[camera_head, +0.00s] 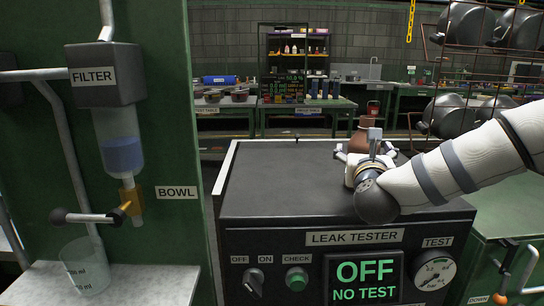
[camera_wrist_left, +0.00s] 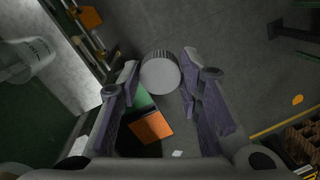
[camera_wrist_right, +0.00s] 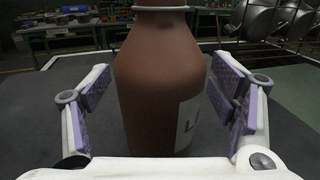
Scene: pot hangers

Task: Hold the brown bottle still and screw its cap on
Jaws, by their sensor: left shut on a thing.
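The brown bottle (camera_head: 366,134) stands upright on the dark top of the leak tester, partly behind my right gripper (camera_head: 372,160) in the head view. In the right wrist view the bottle (camera_wrist_right: 160,80) is large, with a white label partly in sight; its top is cut off. My right gripper's fingers (camera_wrist_right: 165,95) are spread on either side of it, open. My left gripper (camera_wrist_left: 160,85) is shut on a round, light grey cap with a ridged side (camera_wrist_left: 160,75) in the left wrist view. The left gripper is outside the head view.
The leak tester (camera_head: 285,180) has a bare top left of the bottle. A green panel with the filter and bowl (camera_head: 120,150) stands at the left. Hanging pots (camera_head: 460,110) are at the right, and benches (camera_head: 300,110) stand behind.

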